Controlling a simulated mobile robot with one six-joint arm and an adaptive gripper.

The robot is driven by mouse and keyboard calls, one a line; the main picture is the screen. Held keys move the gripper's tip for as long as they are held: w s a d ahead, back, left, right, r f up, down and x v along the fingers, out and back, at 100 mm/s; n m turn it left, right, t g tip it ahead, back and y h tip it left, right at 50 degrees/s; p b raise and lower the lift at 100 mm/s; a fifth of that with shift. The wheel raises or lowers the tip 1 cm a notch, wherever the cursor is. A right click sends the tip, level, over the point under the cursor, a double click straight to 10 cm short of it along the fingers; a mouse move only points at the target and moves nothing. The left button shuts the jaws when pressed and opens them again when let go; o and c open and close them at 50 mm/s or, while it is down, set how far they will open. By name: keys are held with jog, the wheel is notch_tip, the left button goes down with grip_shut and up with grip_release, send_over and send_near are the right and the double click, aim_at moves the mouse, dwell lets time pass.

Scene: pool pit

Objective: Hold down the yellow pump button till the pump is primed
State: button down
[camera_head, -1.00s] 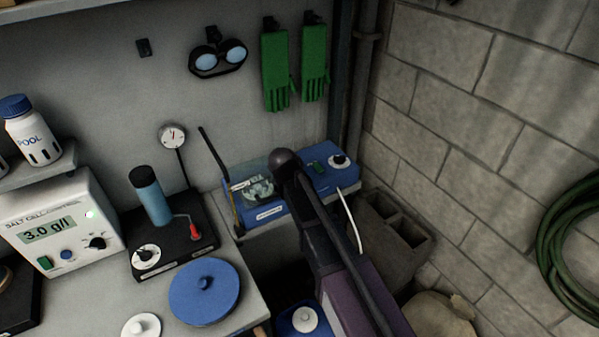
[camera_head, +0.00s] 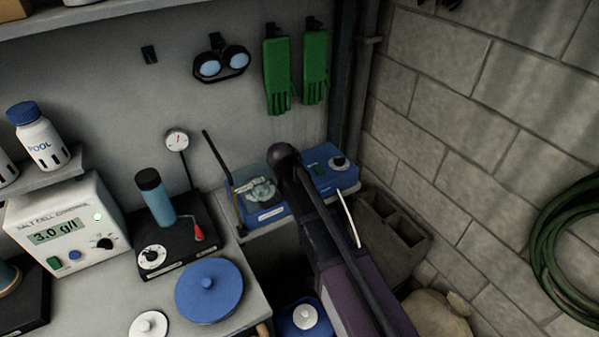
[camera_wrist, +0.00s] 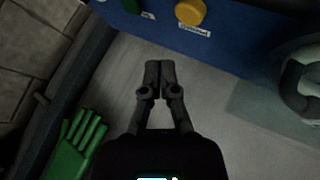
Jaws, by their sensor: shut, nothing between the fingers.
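The yellow pump button (camera_wrist: 190,12) is a round knob on the blue pump housing (camera_wrist: 240,22), at the top edge of the wrist view. A small white label sits just below it. My gripper (camera_wrist: 160,68) is shut and empty, its fingertips pointing toward the housing. In the picture the tips are below and a little left of the button, with a visible gap; depth is hard to tell. In the head view the blue pump unit (camera_head: 270,214) stands at the back of the bench, partly behind my arm. The button and my fingertips are hidden there.
Green gloves (camera_head: 277,75) hang on the wall above the pump and also show in the wrist view (camera_wrist: 78,145). A concrete block (camera_head: 400,232) is right of the pump. A black stand with a blue cylinder (camera_head: 156,200) and a blue lid (camera_head: 207,292) lie left.

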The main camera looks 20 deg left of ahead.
jog(key=shift+r+p, duration=0.65)
jog(key=shift+r, duration=0.3)
jog(key=d+f+m+g+h, duration=0.2)
jog(key=d+m, duration=0.1)
jog(key=d, duration=1.2)
jog(key=s+d+f+m+g, duration=0.1)
jog(key=s+d+m+g, duration=0.1)
jog(key=s+d, duration=0.3)
jog(key=s+d+f+m+g+y, duration=0.1)
jog(key=s+d, duration=0.5)
jog(key=d, duration=0.8)
jog(key=s+d+f+m+g, duration=0.1)
jog(key=s+d+m+g, duration=0.2)
jog(key=d, duration=0.6)
jog(key=shift+s+d+f+g+y, duration=0.4)
jog(key=shift+s+g, duration=0.2)
jog(key=shift+s, duration=0.55)
jog(key=shift+a, duration=0.15)
